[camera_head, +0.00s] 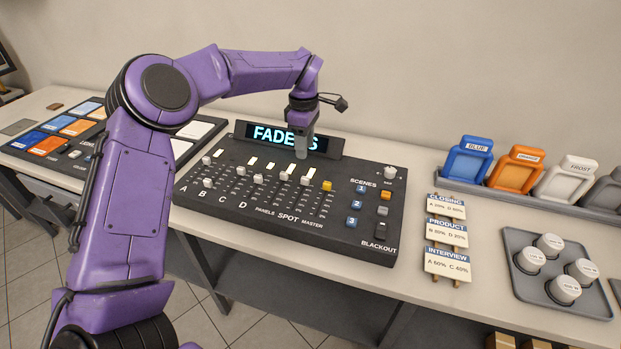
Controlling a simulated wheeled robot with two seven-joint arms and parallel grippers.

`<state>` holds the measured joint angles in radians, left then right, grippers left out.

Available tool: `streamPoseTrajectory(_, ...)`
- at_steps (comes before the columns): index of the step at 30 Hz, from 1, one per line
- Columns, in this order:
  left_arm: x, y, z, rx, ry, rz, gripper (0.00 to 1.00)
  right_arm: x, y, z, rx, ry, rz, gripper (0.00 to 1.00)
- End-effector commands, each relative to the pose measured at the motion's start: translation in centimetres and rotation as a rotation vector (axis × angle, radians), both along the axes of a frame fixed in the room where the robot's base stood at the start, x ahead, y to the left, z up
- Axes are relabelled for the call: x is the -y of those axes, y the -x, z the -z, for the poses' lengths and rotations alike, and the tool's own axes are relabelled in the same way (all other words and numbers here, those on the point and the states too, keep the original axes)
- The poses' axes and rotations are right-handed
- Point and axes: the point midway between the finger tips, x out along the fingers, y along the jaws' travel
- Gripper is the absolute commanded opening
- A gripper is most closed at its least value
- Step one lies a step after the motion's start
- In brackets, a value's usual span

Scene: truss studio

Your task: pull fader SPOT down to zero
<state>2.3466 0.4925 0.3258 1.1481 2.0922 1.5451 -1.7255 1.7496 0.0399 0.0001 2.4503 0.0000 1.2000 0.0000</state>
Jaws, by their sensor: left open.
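The black fader console (340,228) lies on the table with slanted rows of faders labelled A, B, C, D, PANELS, SPOT and MASTER. The SPOT fader knob (305,180) appears to be the white one just left of the yellow MASTER knob (327,185). It sits in the upper part of its track, well above the SPOT label (288,217). My left gripper (301,154) points down over the console's back part, in front of the FADERS display (268,134). It is open and shows above and behind the SPOT knob, apart from it. My right gripper is out of view.
Scene buttons (357,205) and a BLACKOUT switch (381,229) are at the console's right. Cue cards (445,235), a grey tray (600,306) with white round pieces, and coloured filter frames (467,159) stand further right.

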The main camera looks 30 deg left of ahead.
Motion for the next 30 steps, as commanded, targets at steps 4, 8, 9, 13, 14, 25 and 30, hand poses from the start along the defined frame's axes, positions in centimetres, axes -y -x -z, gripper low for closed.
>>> streamPoseTrajectory(4, -0.2, 0.0, 1.5, -0.005, -0.002, -0.002, 0.43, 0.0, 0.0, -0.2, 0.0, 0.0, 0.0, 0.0)
streamPoseTrajectory(8, -0.3, 0.2, 4.2, -0.008, -0.002, -0.004, 0.43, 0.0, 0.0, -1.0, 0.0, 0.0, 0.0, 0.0)
streamPoseTrajectory(9, -0.4, 0.2, 5.2, -0.007, -0.002, -0.005, 0.43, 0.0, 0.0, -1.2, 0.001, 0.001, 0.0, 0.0)
streamPoseTrajectory(13, -0.4, 0.2, 7.9, -0.006, -0.003, -0.005, 0.43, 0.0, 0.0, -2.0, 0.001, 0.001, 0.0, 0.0)
streamPoseTrajectory(14, -0.4, 0.2, 8.5, -0.006, -0.003, -0.005, 0.43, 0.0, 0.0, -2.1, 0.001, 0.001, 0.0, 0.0)
streamPoseTrajectory(25, -0.2, 0.0, 10.9, -0.002, -0.001, -0.003, 0.43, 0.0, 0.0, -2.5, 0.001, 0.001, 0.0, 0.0)
streamPoseTrajectory(30, -0.2, 0.0, 10.9, -0.002, -0.001, -0.002, 0.13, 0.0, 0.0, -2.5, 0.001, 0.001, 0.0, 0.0)
